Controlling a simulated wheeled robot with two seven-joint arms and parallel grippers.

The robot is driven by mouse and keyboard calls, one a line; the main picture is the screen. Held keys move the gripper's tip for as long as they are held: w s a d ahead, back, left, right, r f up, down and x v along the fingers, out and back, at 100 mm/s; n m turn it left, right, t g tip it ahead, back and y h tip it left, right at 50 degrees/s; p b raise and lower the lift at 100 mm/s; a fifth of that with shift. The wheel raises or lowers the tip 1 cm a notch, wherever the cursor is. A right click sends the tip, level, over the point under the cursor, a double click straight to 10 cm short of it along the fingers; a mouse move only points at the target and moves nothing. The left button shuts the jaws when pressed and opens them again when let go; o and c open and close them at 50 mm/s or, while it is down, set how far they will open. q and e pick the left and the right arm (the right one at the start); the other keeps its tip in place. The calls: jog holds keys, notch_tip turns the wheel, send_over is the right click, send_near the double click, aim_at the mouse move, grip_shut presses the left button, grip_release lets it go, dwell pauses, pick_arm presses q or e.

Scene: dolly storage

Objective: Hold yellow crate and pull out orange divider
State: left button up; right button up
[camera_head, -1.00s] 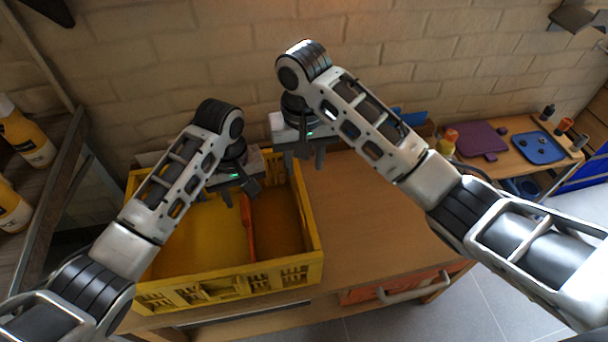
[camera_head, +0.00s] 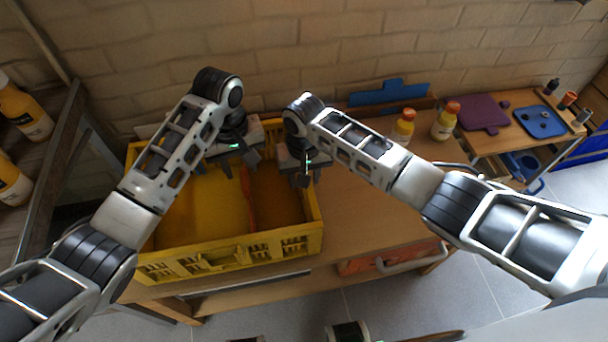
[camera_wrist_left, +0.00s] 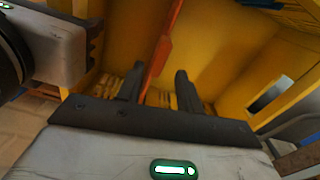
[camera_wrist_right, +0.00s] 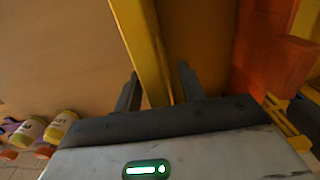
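The yellow crate (camera_head: 308,238) stands on the wooden table, with the orange divider (camera_head: 248,200) upright inside it. My left gripper (camera_head: 243,160) is over the divider near the crate's far side. In the left wrist view its open fingers (camera_wrist_left: 160,88) have the divider (camera_wrist_left: 164,48) between them, with gaps beside it. My right gripper (camera_head: 305,176) is at the crate's right wall. In the right wrist view its open fingers (camera_wrist_right: 160,90) stand on either side of the crate's yellow rim (camera_wrist_right: 143,50). Contact with the rim cannot be told.
Two bottles with orange caps (camera_head: 403,128) (camera_head: 446,122) stand on the table's right, near a blue panel (camera_head: 388,94). A purple board (camera_head: 480,112) and a blue tray (camera_head: 540,121) lie farther right. A brick wall is behind. The tabletop right of the crate is largely clear.

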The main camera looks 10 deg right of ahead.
aim_at(244, 179)
jog(key=shift+f, duration=0.1)
grip_shut()
dwell(1.3)
dwell(0.4)
dwell(0.7)
pick_arm(q)
jog(key=shift+o, duration=0.6)
jog(key=shift+s+d+r, duration=0.15)
jog(key=shift+r, duration=0.25)
notch_tip(244, 179, up, 5)
jog(key=s+m+t, duration=0.1)
jog(key=m+t, duration=0.1)
jog(key=f, duration=0.4)
jog(key=w+f, duration=0.1)
jog(key=f, duration=0.6)
jog(key=shift+w+f, duration=0.15)
jog(key=shift+f, duration=0.2)
